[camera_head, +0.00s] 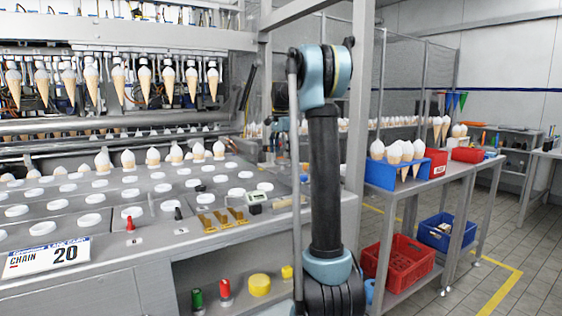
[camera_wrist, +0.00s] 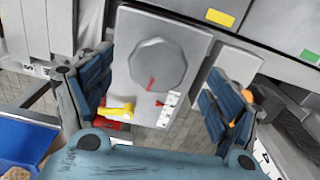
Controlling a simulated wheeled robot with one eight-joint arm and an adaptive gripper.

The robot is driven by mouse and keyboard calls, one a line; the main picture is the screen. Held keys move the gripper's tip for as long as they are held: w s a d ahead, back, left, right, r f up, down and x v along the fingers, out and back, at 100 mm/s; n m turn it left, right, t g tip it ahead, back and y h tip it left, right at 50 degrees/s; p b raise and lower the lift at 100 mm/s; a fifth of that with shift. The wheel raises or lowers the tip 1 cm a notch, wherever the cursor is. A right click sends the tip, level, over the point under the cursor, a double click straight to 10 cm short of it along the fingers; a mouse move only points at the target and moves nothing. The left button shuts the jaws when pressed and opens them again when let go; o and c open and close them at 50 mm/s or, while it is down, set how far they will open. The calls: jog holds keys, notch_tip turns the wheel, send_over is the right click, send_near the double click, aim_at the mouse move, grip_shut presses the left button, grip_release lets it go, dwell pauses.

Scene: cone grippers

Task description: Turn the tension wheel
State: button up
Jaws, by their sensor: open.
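In the wrist view, a grey, faceted round wheel (camera_wrist: 157,62), which looks like the tension wheel, sits on a light grey panel (camera_wrist: 128,40). A thin red pointer mark (camera_wrist: 151,84) shows near its lower edge. A white scale strip (camera_wrist: 168,109) lies below and to its right, with a small red mark beside it. My gripper (camera_wrist: 155,92) is open and empty, with its blue-padded fingers spread to left and right. The wheel shows ahead, between and beyond the fingers, and they look apart from it. In the head view the wheel cannot be made out.
A yellow handle (camera_wrist: 118,110) with red parts sits low on the panel, near the left finger. A blue bin (camera_wrist: 24,140) is at lower left. In the head view, a conveyor machine (camera_head: 110,190) with cones stands left; a side table (camera_head: 448,175) with trays stands right.

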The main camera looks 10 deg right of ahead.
aim_at(281, 160)
jog(key=shift+f, duration=1.65)
jog(key=c, duration=1.1)
